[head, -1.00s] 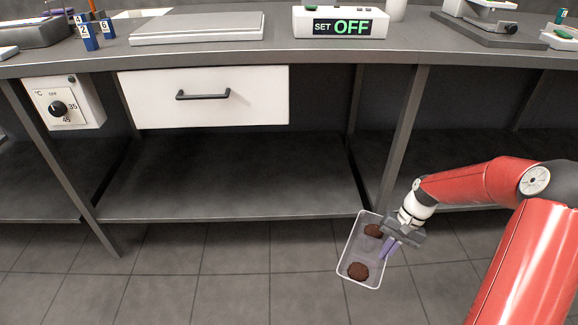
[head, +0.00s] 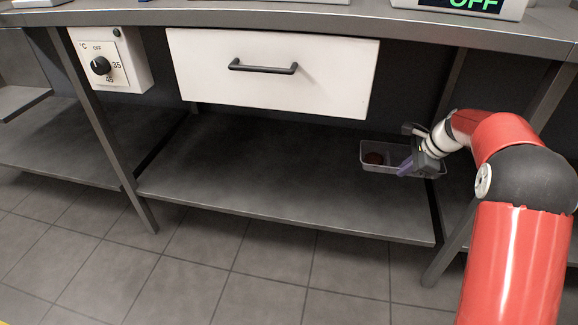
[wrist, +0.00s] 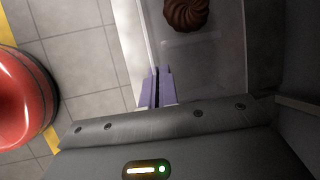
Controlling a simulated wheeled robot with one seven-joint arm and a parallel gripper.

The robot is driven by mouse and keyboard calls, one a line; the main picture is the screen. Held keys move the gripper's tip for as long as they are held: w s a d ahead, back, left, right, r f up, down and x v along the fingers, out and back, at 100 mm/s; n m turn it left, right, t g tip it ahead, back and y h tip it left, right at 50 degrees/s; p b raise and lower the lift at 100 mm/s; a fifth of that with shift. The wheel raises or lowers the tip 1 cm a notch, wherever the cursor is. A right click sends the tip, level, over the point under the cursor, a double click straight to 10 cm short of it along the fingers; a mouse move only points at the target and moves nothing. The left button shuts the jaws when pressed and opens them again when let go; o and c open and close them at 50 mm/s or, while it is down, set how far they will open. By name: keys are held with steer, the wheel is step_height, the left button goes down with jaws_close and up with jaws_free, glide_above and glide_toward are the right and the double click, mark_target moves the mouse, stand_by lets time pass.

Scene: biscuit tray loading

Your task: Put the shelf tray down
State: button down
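The shelf tray (head: 380,170) is a small clear tray with a pale rim, over the right part of the lower shelf (head: 270,185) in the head view. I cannot tell whether its bottom touches the shelf. A dark brown biscuit (head: 374,158) lies in it; a swirled chocolate biscuit (wrist: 187,13) shows in the wrist view. My gripper (head: 405,168) is at the tray's near right side. In the wrist view its purple fingers (wrist: 157,88) are closed on the tray's wall (wrist: 146,40). My gripper hides part of the tray's right end.
A white drawer (head: 272,75) with a dark handle hangs under the worktop (head: 300,16), above the shelf. A dial box (head: 108,62) is at the left. A table leg (head: 500,170) stands right of the shelf. The shelf's left and middle are bare.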

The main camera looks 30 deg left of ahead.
steer(key=shift+w+a+r, duration=0.25)
steer(key=shift+w+a, duration=0.05)
steer(key=shift+a, duration=0.05)
step_height(320, 180, down, 20)
steer(key=b, duration=0.3)
steer(key=shift+f, duration=0.2)
steer(key=c, duration=1.7)
jaws_free()
steer(key=shift+r, duration=0.1)
